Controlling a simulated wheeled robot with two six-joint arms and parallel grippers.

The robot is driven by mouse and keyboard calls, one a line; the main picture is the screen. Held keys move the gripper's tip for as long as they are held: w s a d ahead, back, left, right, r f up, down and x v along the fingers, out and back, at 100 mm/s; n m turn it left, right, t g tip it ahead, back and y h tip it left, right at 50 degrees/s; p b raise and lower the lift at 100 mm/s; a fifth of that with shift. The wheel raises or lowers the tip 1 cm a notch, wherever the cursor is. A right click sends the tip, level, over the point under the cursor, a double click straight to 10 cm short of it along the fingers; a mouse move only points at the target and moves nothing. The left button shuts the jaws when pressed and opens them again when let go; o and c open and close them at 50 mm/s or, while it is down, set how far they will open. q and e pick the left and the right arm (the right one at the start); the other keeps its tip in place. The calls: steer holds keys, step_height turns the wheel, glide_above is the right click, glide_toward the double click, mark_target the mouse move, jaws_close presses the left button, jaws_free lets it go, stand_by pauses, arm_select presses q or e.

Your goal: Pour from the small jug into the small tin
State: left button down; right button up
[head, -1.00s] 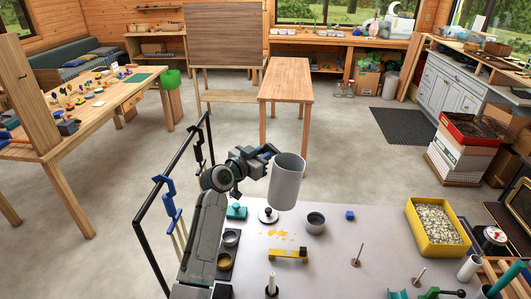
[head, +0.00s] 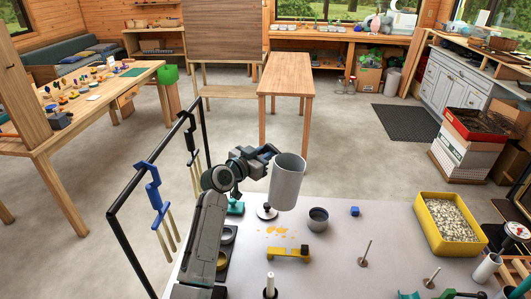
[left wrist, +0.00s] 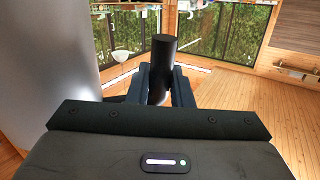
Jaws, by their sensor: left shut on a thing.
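The small jug (head: 287,184) is a tall grey cylinder, about upright, held above the grey worktable. My left gripper (head: 267,155) is shut on its dark handle, at the jug's left. In the left wrist view, the handle (left wrist: 163,62) stands between the two fingers, and the jug's grey wall (left wrist: 40,50) fills the left side. The small tin (head: 318,221) is a short, dark grey open cup on the worktable, just right of and below the jug in the picture. The jug's contents cannot be made out. My right gripper is not in view.
Near the tin on the worktable (head: 345,240) are a knobbed lid (head: 267,211), orange bits (head: 277,231), a yellow block-like tool (head: 289,254) and a blue cube (head: 355,211). A yellow bin of pale pieces (head: 421,219) stands right. Upright rods stand in front. A black rail (head: 128,250) runs left.

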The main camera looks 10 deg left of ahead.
arm_select(q)
step_height(320, 180, down, 4)
steer(key=b, duration=0.3)
steer(key=shift+s, duration=0.15)
step_height(320, 180, down, 6)
steer(key=b, duration=0.1)
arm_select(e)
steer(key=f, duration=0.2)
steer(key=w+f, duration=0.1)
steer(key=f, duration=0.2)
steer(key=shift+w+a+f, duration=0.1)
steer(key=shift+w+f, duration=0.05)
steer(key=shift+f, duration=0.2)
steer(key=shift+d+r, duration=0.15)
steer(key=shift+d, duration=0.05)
